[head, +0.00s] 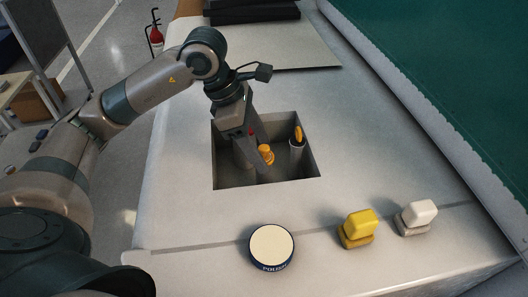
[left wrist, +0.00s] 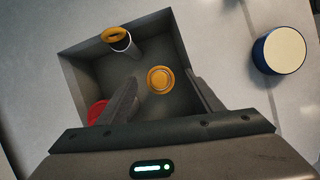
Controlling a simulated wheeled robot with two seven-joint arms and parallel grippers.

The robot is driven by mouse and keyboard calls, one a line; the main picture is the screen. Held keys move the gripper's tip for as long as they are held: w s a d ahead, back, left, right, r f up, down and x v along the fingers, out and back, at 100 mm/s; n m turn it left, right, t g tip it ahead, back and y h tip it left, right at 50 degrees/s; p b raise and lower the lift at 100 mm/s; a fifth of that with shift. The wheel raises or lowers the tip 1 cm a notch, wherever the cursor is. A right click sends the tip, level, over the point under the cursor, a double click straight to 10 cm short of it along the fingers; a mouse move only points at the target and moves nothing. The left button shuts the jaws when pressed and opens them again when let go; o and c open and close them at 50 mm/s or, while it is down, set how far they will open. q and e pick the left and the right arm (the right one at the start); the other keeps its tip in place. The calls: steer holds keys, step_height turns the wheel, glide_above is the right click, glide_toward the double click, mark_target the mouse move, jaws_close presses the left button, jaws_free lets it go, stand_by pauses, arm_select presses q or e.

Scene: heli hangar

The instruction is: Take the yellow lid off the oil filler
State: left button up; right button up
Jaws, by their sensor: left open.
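A round yellow lid (head: 266,154) sits low inside a square recess (head: 222,182) in the pale surface. In the left wrist view the lid (left wrist: 160,79) shows from above, with a ring-shaped top. My left gripper (head: 256,158) reaches down into the recess, open. In the left wrist view its two fingers (left wrist: 163,84) are apart, one to each side of the lid, with visible gaps between. Whether the fingertips are level with the lid is hard to tell. The filler under the lid is mostly hidden. My right gripper is not in view.
A pale tube with an orange-yellow top (head: 298,137) stands in the recess beside the lid. A red round part (left wrist: 97,110) is partly behind a finger. A round tin (head: 271,246), a yellow block (head: 358,228) and a white block (head: 418,216) stand in front.

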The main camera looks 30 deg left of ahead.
mark_target(262, 149)
arm_select(q)
steer(key=c, duration=1.1)
steer(key=shift+c, duration=0.2)
steer(key=shift+r, duration=0.15)
steer(key=shift+r+b, duration=0.55)
steer(key=shift+r, duration=0.15)
steer(key=r, duration=0.1)
steer(key=r+b, duration=0.1)
steer(key=shift+s+d+r+b, duration=0.2)
steer(key=shift+d+r+b, duration=0.1)
steer(key=shift+d+r, duration=0.1)
steer(key=s+d+r+b, duration=0.3)
steer(key=s+d+r, duration=0.3)
steer(key=d, duration=0.2)
steer(key=shift+s+d+r, duration=0.15)
steer(key=shift+s+r, duration=0.15)
steer(key=shift+s, duration=0.1)
